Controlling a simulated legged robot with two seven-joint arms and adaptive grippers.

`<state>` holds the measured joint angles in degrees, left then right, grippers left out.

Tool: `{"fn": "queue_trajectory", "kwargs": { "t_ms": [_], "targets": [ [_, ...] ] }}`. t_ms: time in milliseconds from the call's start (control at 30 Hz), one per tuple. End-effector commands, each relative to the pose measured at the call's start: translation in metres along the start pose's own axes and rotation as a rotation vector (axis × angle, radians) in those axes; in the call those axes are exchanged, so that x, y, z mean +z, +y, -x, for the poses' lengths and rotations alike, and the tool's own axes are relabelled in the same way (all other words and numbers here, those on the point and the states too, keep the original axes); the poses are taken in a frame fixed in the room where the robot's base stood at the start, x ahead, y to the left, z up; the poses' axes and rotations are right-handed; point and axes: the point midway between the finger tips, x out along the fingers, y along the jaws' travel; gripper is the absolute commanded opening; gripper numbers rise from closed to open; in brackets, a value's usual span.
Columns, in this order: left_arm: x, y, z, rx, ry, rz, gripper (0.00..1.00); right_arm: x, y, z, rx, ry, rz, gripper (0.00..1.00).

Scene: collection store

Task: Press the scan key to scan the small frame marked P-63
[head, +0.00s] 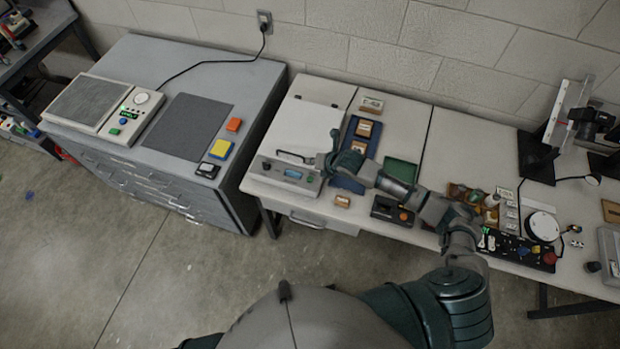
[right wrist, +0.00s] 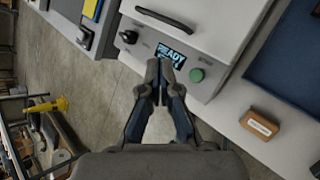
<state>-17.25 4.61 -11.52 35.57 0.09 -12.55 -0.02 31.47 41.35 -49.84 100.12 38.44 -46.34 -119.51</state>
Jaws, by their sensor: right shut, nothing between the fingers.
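The scanner stands on the bench with its pale lid (head: 305,125) down. Its front panel (head: 268,174) carries a lit display (right wrist: 170,54) reading "READY", a black knob (right wrist: 129,36) and a round green key (right wrist: 197,75). My right gripper (right wrist: 159,64) is shut and empty, its tips over the panel just below the display, left of the green key; I cannot tell whether they touch. In the head view it (head: 322,163) partly covers the panel's right end. A small brown frame (head: 343,201) with a white label (right wrist: 262,124) lies right of the scanner; its marking is unreadable. My left gripper is out of view.
A blue tray (head: 347,184) with more small frames lies right of the scanner, partly under my arm. A green tray (head: 402,172) and a black device (head: 392,210) are farther right. A grey drawer cabinet (head: 230,195) stands left.

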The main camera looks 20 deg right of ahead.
Motion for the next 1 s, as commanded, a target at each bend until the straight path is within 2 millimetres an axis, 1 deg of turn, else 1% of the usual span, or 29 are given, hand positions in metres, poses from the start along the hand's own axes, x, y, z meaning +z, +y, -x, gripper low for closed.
{"fn": "queue_trajectory", "kwargs": {
  "t_ms": [167, 267, 467, 733, 900, 1000],
  "targets": [
    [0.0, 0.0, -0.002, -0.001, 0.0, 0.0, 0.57, -0.001, -0.001, -0.001, 0.0, 0.0, -0.002, 0.0],
    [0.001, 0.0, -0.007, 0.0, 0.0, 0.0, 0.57, -0.004, -0.004, -0.005, 0.0, 0.0, -0.002, 0.0],
    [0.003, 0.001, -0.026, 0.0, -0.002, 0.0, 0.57, -0.015, -0.015, -0.02, 0.0, 0.0, -0.004, 0.0],
    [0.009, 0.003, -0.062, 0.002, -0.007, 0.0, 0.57, -0.036, -0.035, -0.048, -0.001, 0.001, -0.004, 0.0],
    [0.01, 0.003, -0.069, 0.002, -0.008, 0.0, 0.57, -0.043, -0.043, -0.058, -0.001, 0.0, -0.003, 0.0],
    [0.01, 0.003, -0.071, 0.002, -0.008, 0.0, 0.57, -0.045, -0.045, -0.061, 0.0, -0.001, -0.003, 0.0]
  ]
}}
